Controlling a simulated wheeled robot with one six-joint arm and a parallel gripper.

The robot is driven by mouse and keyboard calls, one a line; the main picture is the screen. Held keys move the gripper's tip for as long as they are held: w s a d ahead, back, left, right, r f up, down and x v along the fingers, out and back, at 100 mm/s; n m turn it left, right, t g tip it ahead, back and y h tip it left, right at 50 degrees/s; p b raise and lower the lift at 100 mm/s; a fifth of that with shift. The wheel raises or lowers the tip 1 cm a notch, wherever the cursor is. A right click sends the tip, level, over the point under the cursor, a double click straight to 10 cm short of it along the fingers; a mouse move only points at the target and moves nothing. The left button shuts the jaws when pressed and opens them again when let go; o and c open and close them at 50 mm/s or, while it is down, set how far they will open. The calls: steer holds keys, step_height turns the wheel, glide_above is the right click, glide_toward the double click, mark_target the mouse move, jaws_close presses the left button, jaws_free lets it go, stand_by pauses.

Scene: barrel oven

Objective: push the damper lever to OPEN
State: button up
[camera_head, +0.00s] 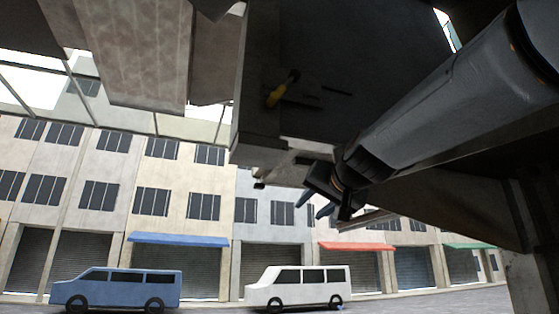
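A small lever with a yellow grip (276,97) and a dark end sits on the dark face of a large box-like body (370,60), near its left edge. Thin dark slots or marks run to the right of the lever. No OPEN label is readable. My gripper (314,206) is below and to the right of the lever, clear of it in the picture. Its two dark fingers point down and left, with a gap between them and nothing seen in it. My grey arm comes in from the upper right.
A pale ledge (262,152) juts out under the left edge of the dark body, between lever and gripper in the picture. Brownish panels (135,55) hang at the upper left. A blue van (118,288), a white van (298,286) and building fronts stand far behind.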

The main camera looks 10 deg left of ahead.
steer(key=s+a+r+t+y, duration=0.1)
steer(key=s+r, duration=0.2)
steer(key=r, duration=0.5)
steer(key=s+a+r+t+y, duration=0.15)
steer(key=s+r, duration=0.25)
steer(key=r, duration=0.5)
steer(key=y+p, duration=0.2)
steer(key=y, duration=0.1)
glide_toward(278, 95)
steer(key=shift+n+t+h, duration=0.25)
steer(key=shift+n, duration=0.05)
steer(key=shift+p+x, duration=1.75)
steer(key=shift+x, duration=2.4)
steer(key=shift+s+a, duration=0.1)
jaws_close()
